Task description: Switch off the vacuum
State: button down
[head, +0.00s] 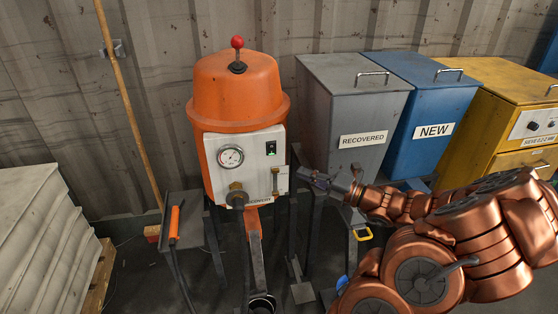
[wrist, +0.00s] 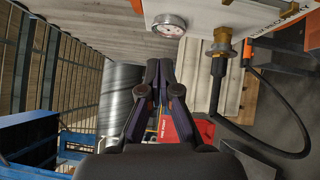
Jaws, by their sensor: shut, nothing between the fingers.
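The vacuum (head: 238,95) is an orange drum with a red-knobbed lever (head: 237,43) standing on its lid. Its white front panel (head: 212,143) carries a round gauge (head: 231,156) and a small black switch (head: 271,147) with a green light. My gripper (head: 304,174) is to the right of the panel and a little below the switch, apart from both in the picture. In the wrist view my gripper (wrist: 160,64) is shut and empty. There the panel (wrist: 200,13), gauge (wrist: 168,26) and brass fitting (wrist: 222,45) show at upper right; the switch is not visible.
A grey RECOVERED bin (head: 350,105), a blue NEW bin (head: 425,95) and a yellow cabinet (head: 505,95) stand right of the vacuum. A small side table (head: 203,238) holds an orange-handled tool (head: 174,222). A wooden pole (head: 125,95) leans at left.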

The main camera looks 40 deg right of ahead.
jog(key=shift+s+d+f+m+t+h, duration=0.15)
jog(key=shift+d+f+m+t+h, duration=0.1)
jog(key=shift+d+m, duration=0.25)
jog(key=shift+s+d+f+m+t+h, duration=0.15)
jog(key=shift+d+m+h, duration=0.15)
jog(key=shift+d, duration=0.25)
jog(key=shift+w, duration=0.1)
jog(key=b, duration=0.2)
send_near(268, 147)
jog(key=w+a, duration=0.3)
jog(key=shift+w+d+r, duration=0.15)
jog(key=shift+w, duration=0.55)
jog(key=shift+w+d+r, duration=0.15)
jog(key=shift+w+d, duration=0.05)
jog(key=shift+w, duration=0.45)
